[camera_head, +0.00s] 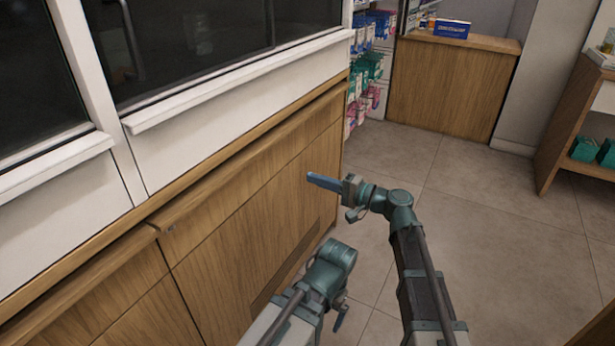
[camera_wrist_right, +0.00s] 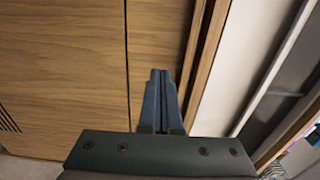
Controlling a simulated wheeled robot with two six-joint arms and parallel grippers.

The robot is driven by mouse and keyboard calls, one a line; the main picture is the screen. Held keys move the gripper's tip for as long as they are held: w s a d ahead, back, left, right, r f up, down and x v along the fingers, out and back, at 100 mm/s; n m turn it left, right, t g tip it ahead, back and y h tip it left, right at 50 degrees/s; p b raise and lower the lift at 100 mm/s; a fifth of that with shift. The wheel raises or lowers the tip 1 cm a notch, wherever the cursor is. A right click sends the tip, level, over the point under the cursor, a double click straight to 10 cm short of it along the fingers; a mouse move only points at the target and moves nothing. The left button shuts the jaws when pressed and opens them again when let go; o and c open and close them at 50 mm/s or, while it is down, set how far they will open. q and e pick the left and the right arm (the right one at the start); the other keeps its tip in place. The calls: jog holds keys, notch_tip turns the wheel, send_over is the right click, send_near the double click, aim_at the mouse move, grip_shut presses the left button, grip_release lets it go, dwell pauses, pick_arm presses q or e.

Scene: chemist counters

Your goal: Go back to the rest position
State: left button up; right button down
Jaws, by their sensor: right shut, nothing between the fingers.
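My right gripper (camera_head: 311,178) shows in the middle of the head view, with slim blue fingers pointing left toward the wooden cabinet front. It is held in the air in front of the cabinet. In the right wrist view its two fingers (camera_wrist_right: 158,74) lie together, shut and empty, with wood panels behind them. My left arm (camera_head: 330,265) is low in the head view. Only a small blue part of what looks like the left gripper (camera_head: 342,318) shows below it; its jaws are mostly hidden.
A wooden counter (camera_head: 250,220) with windows above runs along the left, close to both arms. A shelf of colourful packs (camera_head: 368,65) stands at its far end. A wooden desk (camera_head: 450,85) is at the back, and a shelf unit (camera_head: 565,130) at the right. Tiled floor (camera_head: 500,240) is clear.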

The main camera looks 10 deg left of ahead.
jog(key=s+d+f+n+g+h, duration=0.1)
jog(key=s+d+f+n+h, duration=0.1)
jog(key=s+d+f+h, duration=0.45)
jog(key=s+d+f+n+g+h, duration=0.1)
jog(key=s+d+f+g+h, duration=0.2)
jog(key=f, duration=0.6)
jog(key=s+d+f+h, duration=0.3)
jog(key=s+d+h, duration=0.15)
jog(key=d, duration=0.55)
jog(key=s+d+f+h, duration=0.35)
jog(key=s+d, duration=0.25)
jog(key=d, duration=0.4)
jog(key=s+a+n+g+h, duration=0.15)
jog(key=s+a+n, duration=0.3)
jog(key=a, duration=0.65)
pick_arm(q)
notch_tip(320, 180, up, 34)
jog(key=p, duration=3.3)
jog(key=shift+f+p, duration=0.2)
jog(key=shift+p, duration=0.15)
pick_arm(e)
notch_tip(320, 180, up, 34)
jog(key=shift+s+a+y, duration=0.2)
jog(key=shift+s+y, duration=0.1)
jog(key=shift+s, duration=0.1)
pick_arm(q)
jog(key=shift+d, duration=0.1)
jog(key=shift+c, duration=0.3)
pick_arm(e)
jog(key=shift+f, duration=0.15)
